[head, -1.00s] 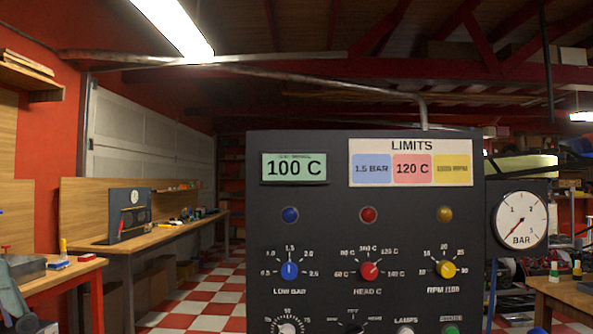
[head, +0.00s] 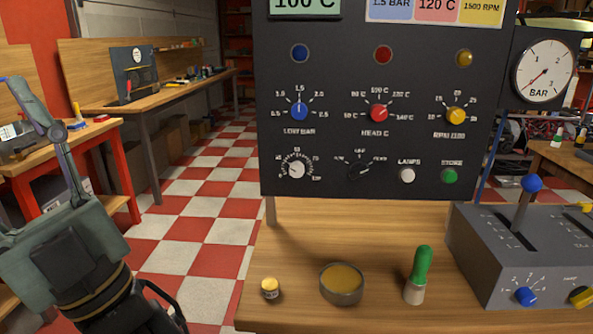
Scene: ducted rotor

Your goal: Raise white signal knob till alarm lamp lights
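The white signal knob (head: 296,169) is on the dark panel, low on the left, inside a ring of white tick marks. Its scale numbers are too small to read surely. Above are a blue lamp (head: 299,53), a red lamp (head: 383,54) and an amber lamp (head: 464,58); all look dim. Which one is the alarm lamp I cannot tell. My gripper (head: 28,98) is at the left edge, pointing up, well left of the panel and touching nothing there. Only one finger shows clearly; its opening cannot be judged.
Blue (head: 299,112), red (head: 379,113) and yellow (head: 455,116) knobs sit above a black selector (head: 360,171). A white button (head: 407,175) and green button (head: 450,176) are alongside.

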